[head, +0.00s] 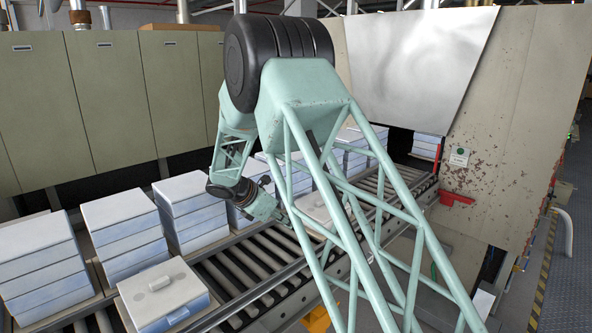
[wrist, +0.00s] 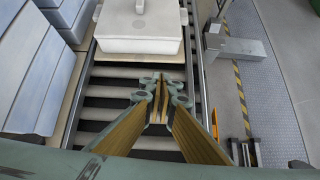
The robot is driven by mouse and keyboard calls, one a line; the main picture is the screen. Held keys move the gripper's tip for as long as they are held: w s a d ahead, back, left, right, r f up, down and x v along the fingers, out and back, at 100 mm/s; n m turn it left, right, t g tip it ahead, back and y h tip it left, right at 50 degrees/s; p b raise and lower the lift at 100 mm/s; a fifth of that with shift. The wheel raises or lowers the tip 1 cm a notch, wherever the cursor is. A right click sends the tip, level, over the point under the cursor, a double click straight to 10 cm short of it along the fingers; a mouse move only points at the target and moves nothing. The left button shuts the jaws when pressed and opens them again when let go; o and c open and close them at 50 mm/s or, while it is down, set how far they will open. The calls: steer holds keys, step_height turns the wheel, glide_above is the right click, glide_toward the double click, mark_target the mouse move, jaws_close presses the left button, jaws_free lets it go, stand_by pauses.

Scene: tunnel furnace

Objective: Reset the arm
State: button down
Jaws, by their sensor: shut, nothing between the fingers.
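My gripper (wrist: 161,84) is shut and empty in the wrist view, its two fingers meeting over the dark roller conveyor (wrist: 100,115). A white lidded box with a small handle on top (wrist: 140,28) sits on a tan board just beyond the fingertips, apart from them as far as I can see. In the head view my green lattice arm rises from the lower right, bends at a black joint at the top and reaches down to the rollers. My gripper (head: 282,215) is small there, close to the same box (head: 318,208), which the arm partly hides.
Stacks of white-blue blocks (head: 122,232) line the conveyor's far side. Another lidded box (head: 163,292) sits at the lower left. A rusty furnace wall (head: 510,120) stands right, with a red bracket (head: 455,198). Tall green-grey cabinets (head: 100,100) stand behind. Empty rollers (head: 235,270) lie between the boxes.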

steer(key=s+d+r+m+g+y+b, duration=0.1)
steer(key=s+d+r+m, duration=0.6)
steer(key=s+d+r, duration=0.55)
steer(key=s+d+r+m+g+y, duration=0.15)
steer(key=s+d+r+m, duration=0.65)
steer(key=s, duration=0.8)
steer(key=s+d+r+m+y+b, duration=0.1)
steer(key=s+d+r+m, duration=0.15)
steer(key=s, duration=0.65)
steer(key=s+d+r+m+y, duration=0.1)
steer(key=s+d+r+m, duration=0.15)
steer(key=s, duration=0.65)
steer(key=s+f+m+y, duration=0.2)
steer(key=s+m, duration=0.4)
steer(key=s, duration=1.3)
steer(key=shift+s+a+b, duration=0.2)
steer(key=shift+a+b, duration=0.15)
steer(key=shift+a, duration=0.05)
steer(key=c, duration=3.4)
jaws_free()
steer(key=shift+f+t, duration=0.1)
steer(key=shift+t, duration=0.15)
